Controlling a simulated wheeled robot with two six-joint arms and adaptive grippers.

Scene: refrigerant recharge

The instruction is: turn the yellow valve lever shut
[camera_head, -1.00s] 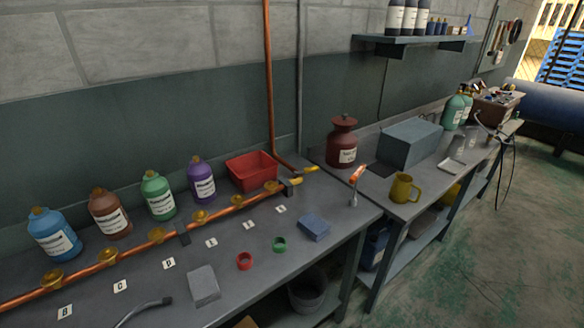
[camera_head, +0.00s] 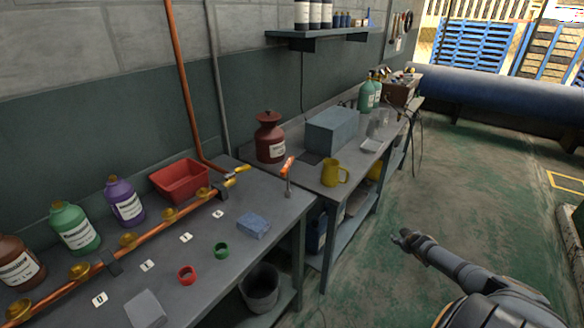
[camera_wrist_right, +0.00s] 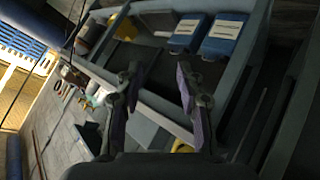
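The yellow valve lever (camera_head: 239,169) sits at the right end of the copper pipe (camera_head: 150,229) in the head view. It looks roughly in line with the pipe; its exact angle is too small to tell. My right gripper (camera_head: 402,237) is over the floor, right of the benches and far from the lever. In the right wrist view its two fingers (camera_wrist_right: 157,72) stand apart with nothing held between them. The lever cannot be made out in the wrist view. My left gripper is not in view.
A red bin (camera_head: 180,181) stands behind the pipe, close to the lever. An orange-handled tool (camera_head: 288,168) stands upright at the bench's right end. A blue block (camera_head: 253,226), green ring (camera_head: 221,251) and red ring (camera_head: 187,275) lie in front. The floor at right is open.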

